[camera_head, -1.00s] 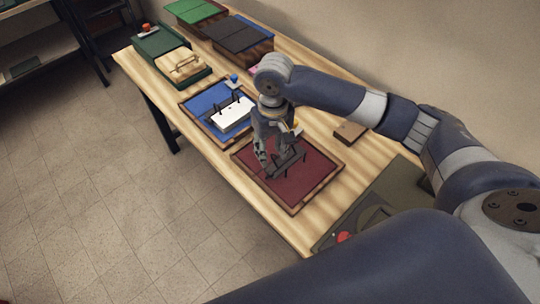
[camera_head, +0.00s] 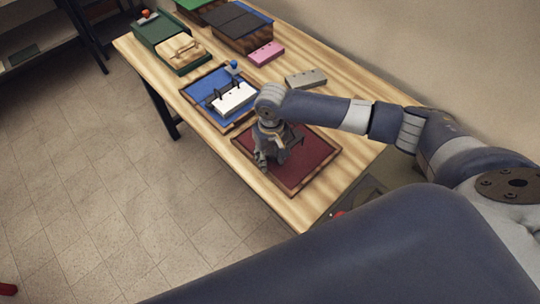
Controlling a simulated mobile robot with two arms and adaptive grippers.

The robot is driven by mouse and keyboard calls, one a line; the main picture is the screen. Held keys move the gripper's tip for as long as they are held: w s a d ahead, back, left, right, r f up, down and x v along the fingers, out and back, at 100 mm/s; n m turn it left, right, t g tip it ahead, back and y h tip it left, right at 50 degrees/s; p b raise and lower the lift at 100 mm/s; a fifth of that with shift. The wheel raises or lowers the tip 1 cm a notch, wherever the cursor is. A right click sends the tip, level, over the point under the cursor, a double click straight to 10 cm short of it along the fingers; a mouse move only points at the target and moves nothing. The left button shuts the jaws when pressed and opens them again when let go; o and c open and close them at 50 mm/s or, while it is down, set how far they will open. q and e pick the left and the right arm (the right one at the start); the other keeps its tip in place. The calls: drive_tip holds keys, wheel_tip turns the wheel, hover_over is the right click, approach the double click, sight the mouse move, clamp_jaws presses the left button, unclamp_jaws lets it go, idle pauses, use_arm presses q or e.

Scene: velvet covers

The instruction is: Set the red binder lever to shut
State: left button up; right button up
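The red binder (camera_head: 312,160) lies open and flat on the wooden table, with dark red inner covers and a brown edge. My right gripper (camera_head: 268,162) points down over its left part. Dark metal of the binder's ring mechanism (camera_head: 294,139) shows just right of the gripper. The lever cannot be made out; the gripper and wrist cover much of that area. I cannot tell whether the fingers touch the binder or how far apart they are. My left gripper is not in view.
A blue binder (camera_head: 204,90) with a white block (camera_head: 234,97) lies just beyond the red one. A pink block (camera_head: 266,53) and a grey block (camera_head: 305,78) lie farther back. A green box (camera_head: 158,30) stands at the far left, near dark boxes (camera_head: 238,36).

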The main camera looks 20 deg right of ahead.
clamp_jaws()
drive_tip(key=shift+s+d+t+p, duration=0.1)
drive_tip(key=shift+s+t+p, duration=0.25)
drive_tip(key=shift+p, duration=0.45)
drive_tip(key=shift+t+y+p, duration=0.3)
drive_tip(key=shift+t, duration=0.05)
drive_tip(key=shift+s+d+f+t+p, duration=0.1)
drive_tip(key=shift+f+t+p, duration=0.2)
drive_tip(key=shift+t, duration=0.4)
